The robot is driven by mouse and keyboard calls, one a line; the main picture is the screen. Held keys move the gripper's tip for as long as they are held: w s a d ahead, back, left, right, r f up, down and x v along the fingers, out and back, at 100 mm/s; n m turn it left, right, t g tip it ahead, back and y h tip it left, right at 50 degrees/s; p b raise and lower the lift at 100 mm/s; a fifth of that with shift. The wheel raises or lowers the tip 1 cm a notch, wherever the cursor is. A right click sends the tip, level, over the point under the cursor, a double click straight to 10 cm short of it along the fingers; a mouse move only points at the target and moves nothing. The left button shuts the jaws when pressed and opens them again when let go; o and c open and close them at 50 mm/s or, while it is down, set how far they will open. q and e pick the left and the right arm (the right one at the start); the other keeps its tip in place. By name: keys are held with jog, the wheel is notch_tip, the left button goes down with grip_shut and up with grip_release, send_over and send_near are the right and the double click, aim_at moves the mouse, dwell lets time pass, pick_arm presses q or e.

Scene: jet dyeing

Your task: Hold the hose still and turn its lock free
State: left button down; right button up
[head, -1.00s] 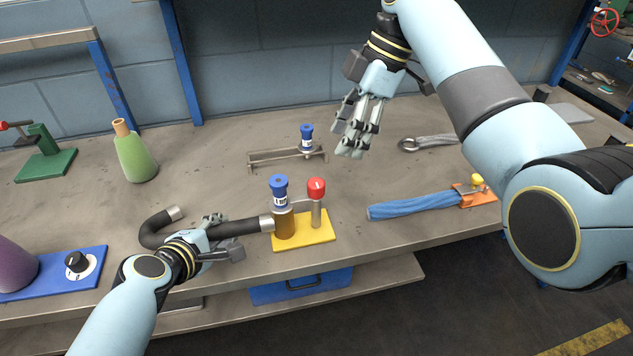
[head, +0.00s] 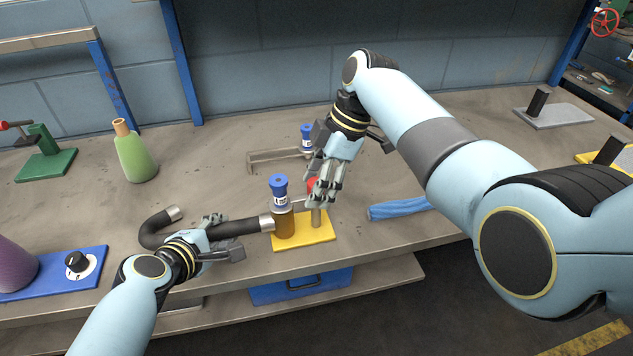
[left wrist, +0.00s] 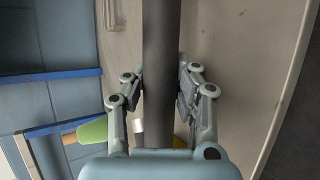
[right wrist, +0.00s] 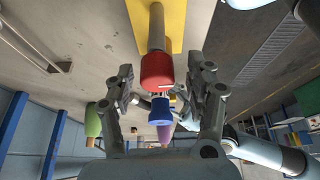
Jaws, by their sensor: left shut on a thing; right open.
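The black hose (head: 236,228) lies along the bench front, its metal end against an amber fitting with a blue cap (head: 279,185) on a yellow plate (head: 318,232). My left gripper (head: 214,230) is shut around the hose; the left wrist view shows the hose (left wrist: 160,50) between its fingers. A red knob (right wrist: 157,70) tops a grey post (right wrist: 156,28) on the same plate. My right gripper (head: 325,197) is open at the red knob and hides most of it in the head view. In the right wrist view the knob is between the spread fingers, with no clear contact.
A blue cloth roll (head: 398,208) lies right of the plate. A second blue-capped item (head: 307,133) stands at a metal bracket (head: 272,160) behind. A green bottle (head: 134,155) and a blue dial panel (head: 50,274) are at left. The bench's front edge is close.

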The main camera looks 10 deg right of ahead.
grip_shut()
jog(key=shift+m, duration=0.3)
jog(key=m+t, duration=0.1)
jog(key=m, duration=0.3)
jog(key=shift+s+t, duration=0.1)
jog(key=shift+t, duration=0.3)
jog(key=shift+m+t+h, duration=0.6)
jog(key=shift+m, duration=1.4)
